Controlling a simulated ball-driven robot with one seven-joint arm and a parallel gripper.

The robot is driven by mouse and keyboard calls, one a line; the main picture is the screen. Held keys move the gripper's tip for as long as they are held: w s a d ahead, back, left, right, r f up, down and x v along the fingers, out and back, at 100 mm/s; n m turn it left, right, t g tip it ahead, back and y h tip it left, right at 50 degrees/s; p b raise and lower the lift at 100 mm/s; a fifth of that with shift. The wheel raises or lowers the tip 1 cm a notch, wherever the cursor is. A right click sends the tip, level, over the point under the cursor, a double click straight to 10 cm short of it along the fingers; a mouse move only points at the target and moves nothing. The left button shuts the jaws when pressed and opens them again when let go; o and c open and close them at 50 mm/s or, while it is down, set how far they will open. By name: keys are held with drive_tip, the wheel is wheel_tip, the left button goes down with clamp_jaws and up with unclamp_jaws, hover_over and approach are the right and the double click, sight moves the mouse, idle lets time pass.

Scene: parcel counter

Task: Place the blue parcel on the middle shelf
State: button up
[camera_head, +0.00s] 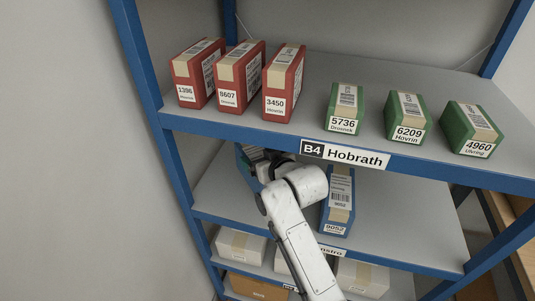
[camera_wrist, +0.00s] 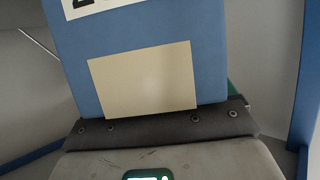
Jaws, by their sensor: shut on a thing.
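A blue parcel (camera_wrist: 215,70) with a tan tape patch fills the middle of the wrist view, right against the dark jaw edge of my gripper (camera_wrist: 160,127). My gripper is shut on it. In the head view, part of this blue parcel (camera_head: 242,161) shows left of my wrist, under the top shelf's front edge; the rest is hidden. Whether it touches the shelf below, I cannot tell. The middle shelf (camera_head: 405,222) is grey with a blue front edge. A second blue parcel (camera_head: 327,214), marked 9052, stands on it just right of my wrist.
The top shelf (camera_head: 340,75), labelled B4 Hobrath, holds several red parcels (camera_head: 277,104) and green parcels (camera_head: 346,98), close above my arm. White parcels (camera_head: 240,244) and a brown one (camera_head: 258,287) are lower down. The middle shelf's right side is clear. A blue post (camera_head: 140,60) stands left.

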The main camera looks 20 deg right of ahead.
drive_tip(key=w+d, duration=0.1)
drive_tip(key=w, duration=0.1)
drive_tip(key=w+d, duration=0.2)
drive_tip(key=shift+r, duration=0.1)
drive_tip(key=shift+f+p, duration=0.45)
drive_tip(key=shift+f, duration=1.3)
drive_tip(key=shift+f, duration=0.1)
drive_tip(key=o, duration=1.8)
drive_tip(key=shift+f, duration=0.1)
drive_tip(key=shift+o, duration=0.2)
drive_tip(key=v, duration=1.2)
